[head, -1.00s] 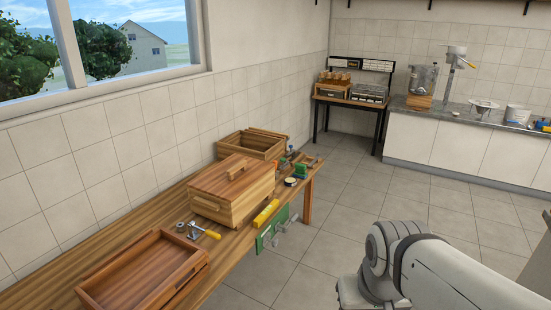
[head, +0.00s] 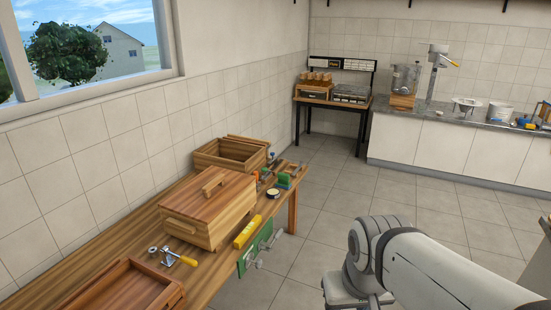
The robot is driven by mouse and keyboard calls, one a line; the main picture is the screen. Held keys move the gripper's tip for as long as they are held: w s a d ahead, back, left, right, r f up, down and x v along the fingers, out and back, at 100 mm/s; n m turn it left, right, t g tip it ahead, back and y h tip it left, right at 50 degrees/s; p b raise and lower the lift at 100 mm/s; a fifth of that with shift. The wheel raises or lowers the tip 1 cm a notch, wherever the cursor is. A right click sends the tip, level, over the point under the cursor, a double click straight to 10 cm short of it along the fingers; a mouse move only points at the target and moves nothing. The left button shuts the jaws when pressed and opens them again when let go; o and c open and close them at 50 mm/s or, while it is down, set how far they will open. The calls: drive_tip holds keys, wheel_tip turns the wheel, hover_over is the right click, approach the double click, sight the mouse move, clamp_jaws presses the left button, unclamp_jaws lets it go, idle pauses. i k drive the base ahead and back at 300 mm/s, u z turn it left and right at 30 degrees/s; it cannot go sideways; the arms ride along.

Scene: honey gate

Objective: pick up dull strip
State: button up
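I cannot make out a dull strip for certain at this distance. Small items (head: 284,181) lie close together at the far end of the wooden workbench (head: 215,285), one of them green, and their details are too small to tell. My arm shows at the lower right, over the floor and apart from the bench. My gripper is outside the picture, so its state is hidden.
A lidded wooden box (head: 209,208), an open wooden box (head: 231,155) and a shallow tray (head: 125,288) stand on the bench. A yellow bar (head: 247,232) and a yellow-handled tool (head: 182,259) lie near them. A black-framed stand (head: 336,92) and a counter (head: 460,149) stand behind. The tiled floor (head: 330,185) between is clear.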

sight(277, 164)
drive_tip(key=i, duration=1.2)
drive_tip(key=z, duration=0.4)
drive_tip(key=i, duration=0.9)
drive_tip(key=z, duration=0.4)
drive_tip(key=i, duration=1.5)
drive_tip(key=u, duration=0.95)
drive_tip(key=i, duration=0.55)
drive_tip(key=u, duration=0.3)
drive_tip(key=k, duration=0.7)
drive_tip(key=u, duration=0.25)
drive_tip(key=i, duration=0.7)
drive_tip(key=z, duration=0.1)
